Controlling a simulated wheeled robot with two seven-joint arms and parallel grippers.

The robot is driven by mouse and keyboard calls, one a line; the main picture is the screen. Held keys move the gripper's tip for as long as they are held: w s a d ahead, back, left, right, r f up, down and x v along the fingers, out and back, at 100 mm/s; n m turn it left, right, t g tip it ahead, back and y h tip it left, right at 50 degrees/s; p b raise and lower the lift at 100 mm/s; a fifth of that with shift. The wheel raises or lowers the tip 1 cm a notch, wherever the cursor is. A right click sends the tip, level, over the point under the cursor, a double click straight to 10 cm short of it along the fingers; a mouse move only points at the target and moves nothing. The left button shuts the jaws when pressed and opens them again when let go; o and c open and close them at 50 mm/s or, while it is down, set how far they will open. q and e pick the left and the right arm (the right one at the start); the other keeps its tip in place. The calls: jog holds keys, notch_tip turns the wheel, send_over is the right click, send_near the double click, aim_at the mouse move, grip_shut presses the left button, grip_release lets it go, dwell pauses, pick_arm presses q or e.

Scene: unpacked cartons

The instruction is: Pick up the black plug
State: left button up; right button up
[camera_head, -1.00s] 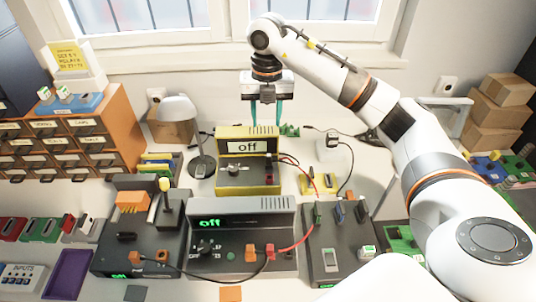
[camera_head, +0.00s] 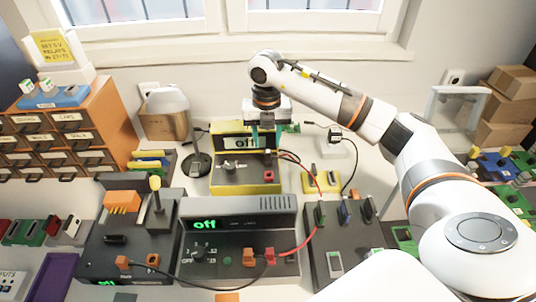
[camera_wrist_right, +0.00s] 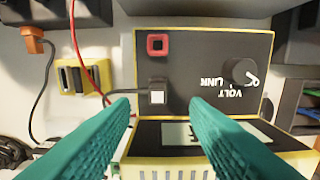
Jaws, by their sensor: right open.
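In the right wrist view a small black plug (camera_wrist_right: 157,84) with a pale square on its top sits at the face of the yellow-edged meter (camera_wrist_right: 210,60). A dark cable leaves it to the left. My right gripper (camera_wrist_right: 163,106) is open, its teal fingers on either side of the plug in the picture, with nothing between them. I cannot tell its exact height above the plug. In the head view the right gripper (camera_head: 268,136) is over the right part of the yellow meter (camera_head: 235,188), in front of its "off" display. My left gripper is not in view.
A dark grey power unit (camera_head: 240,235) stands in front of the meter. A lamp (camera_head: 195,165) is left of it, and a yellow block (camera_head: 322,180) is right of it. A red cable (camera_wrist_right: 85,55) runs close by.

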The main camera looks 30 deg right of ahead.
aim_at(268, 151)
notch_tip(268, 151, down, 5)
jog(key=shift+s+d+f+p, duration=0.1)
jog(key=shift+s+p, duration=0.05)
jog(key=shift+p, duration=0.4)
jog(key=shift+c, duration=0.3)
grip_shut()
